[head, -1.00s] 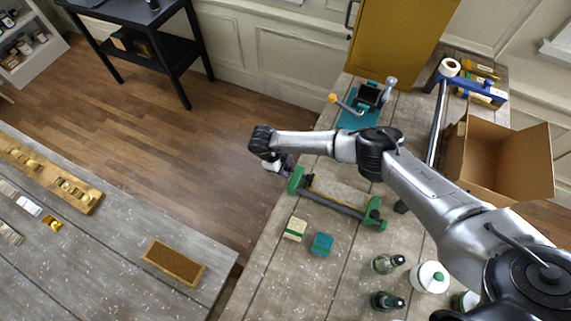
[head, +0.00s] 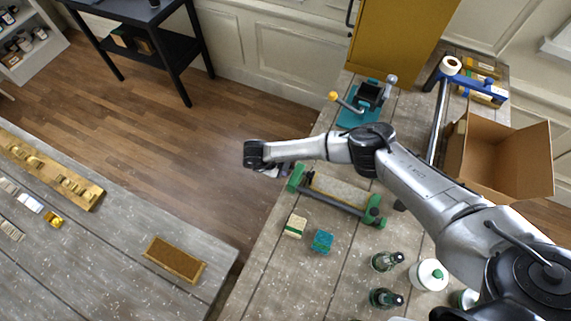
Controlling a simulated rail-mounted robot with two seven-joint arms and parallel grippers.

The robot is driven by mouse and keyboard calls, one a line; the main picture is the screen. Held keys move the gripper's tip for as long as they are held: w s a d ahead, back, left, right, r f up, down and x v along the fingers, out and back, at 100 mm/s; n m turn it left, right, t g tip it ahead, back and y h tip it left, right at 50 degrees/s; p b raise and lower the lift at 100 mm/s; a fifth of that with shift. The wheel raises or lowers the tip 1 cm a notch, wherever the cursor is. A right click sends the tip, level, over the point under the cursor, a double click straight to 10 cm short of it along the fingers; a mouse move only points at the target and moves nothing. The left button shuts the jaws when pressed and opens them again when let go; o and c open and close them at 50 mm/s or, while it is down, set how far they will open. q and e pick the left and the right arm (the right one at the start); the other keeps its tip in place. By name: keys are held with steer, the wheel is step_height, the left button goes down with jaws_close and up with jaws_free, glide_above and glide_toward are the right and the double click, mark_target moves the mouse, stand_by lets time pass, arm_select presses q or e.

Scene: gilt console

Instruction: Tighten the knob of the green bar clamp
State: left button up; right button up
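The green bar clamp (head: 339,203) lies on the right workbench, with a dark bar between two green jaws and a board along it. Its left jaw (head: 296,178) sits near the bench's left edge; its right jaw (head: 373,211) is nearer the middle. The clamp's knob cannot be made out. My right arm reaches in from the right, above the clamp. My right gripper (head: 279,170) is mostly hidden under the wrist, just left of the left jaw. I cannot tell whether it touches anything or is open. My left gripper is out of view.
A blue clamp (head: 438,117) and an open cardboard box (head: 493,160) lie at the back right. A teal vise (head: 360,108) stands behind the arm. Small blocks (head: 323,241), bottles (head: 386,261) and a white jar (head: 429,275) stand in front. Another bench (head: 110,240) is at left.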

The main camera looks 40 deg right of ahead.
steer(key=o, duration=0.7)
steer(key=shift+w, duration=0.1)
steer(key=shift+o, duration=1.2)
steer(key=b+v, duration=0.2)
steer(key=v, duration=1.2)
